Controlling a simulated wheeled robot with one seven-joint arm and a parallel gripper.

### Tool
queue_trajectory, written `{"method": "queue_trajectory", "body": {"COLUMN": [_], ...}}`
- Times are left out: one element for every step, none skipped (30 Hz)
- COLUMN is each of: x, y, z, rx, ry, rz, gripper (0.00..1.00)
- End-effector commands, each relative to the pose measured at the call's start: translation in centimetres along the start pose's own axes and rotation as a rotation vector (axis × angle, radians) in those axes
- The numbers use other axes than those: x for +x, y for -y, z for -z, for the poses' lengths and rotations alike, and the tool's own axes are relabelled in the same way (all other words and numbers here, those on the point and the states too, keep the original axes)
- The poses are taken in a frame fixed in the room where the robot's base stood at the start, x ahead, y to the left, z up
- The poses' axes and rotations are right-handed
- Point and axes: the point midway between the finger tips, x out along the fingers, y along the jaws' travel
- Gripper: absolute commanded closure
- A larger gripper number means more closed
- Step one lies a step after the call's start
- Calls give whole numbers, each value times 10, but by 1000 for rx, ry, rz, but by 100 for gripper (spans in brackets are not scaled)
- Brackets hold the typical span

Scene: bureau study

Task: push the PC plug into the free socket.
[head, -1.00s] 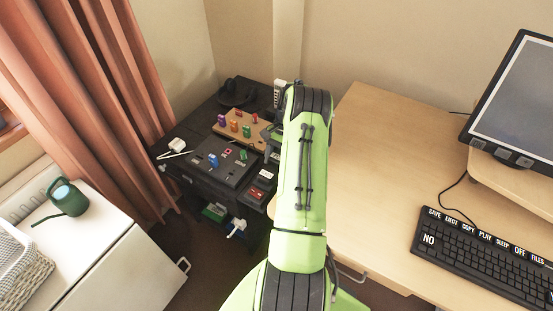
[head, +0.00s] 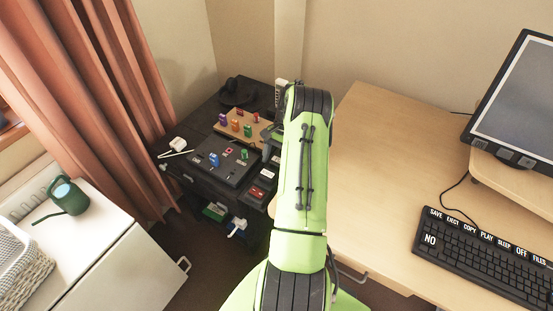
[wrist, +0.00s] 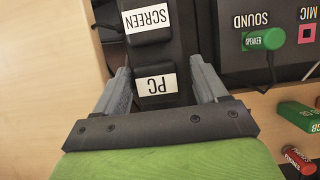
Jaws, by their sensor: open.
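The PC plug (wrist: 153,84) is a black block with a white label, read upside down in the wrist view. It sits at a dark strip (wrist: 186,45), beside the SCREEN plug (wrist: 148,20). My gripper (wrist: 163,84) is open, with one grey finger on each side of the PC plug. I cannot tell whether the fingers touch it or how deep it sits. In the head view my arm hides most of the gripper. The strip's near end with a red part (head: 257,191) shows left of my arm. I cannot make out a free socket.
A dark panel (head: 222,163) carries coloured plugs, among them the green SPEAKER plug (wrist: 263,40). A wooden board (head: 248,122) behind it holds several coloured pieces. The wooden desk (head: 370,150) lies to the right, with a keyboard (head: 490,257) and monitor (head: 520,105).

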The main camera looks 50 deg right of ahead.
Motion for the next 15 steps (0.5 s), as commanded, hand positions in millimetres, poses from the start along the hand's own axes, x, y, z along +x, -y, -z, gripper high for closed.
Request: {"method": "queue_trajectory", "body": {"x": [4, 4, 4, 4, 4, 3, 1, -2, -8, -15, -22, -33, -42, -52, -64], "y": [-6, -6, -6, -6, -6, -6, -6, -6, -6, -5, -4, -4, -3, -3, -2], "z": [1, 1, 1, 1, 1, 1, 1, 1, 1, 1, 1, 0, 0, 0, 0], "rx": [14, 15, 15, 16, 16, 17, 17, 17, 16, 15, 14, 12, 11, 10, 9], "ry": [7, 8, 8, 8, 8, 8, 8, 8, 6, 4, 4, 2, 0, 0, -1], "rz": [-9, -9, -10, -10, -10, -11, -10, -10, -9, -7, -7, -5, -4, -4, -3], "gripper": [17, 17, 17, 17, 17, 17, 17, 17, 17, 17, 17, 17, 17, 17, 17]}}
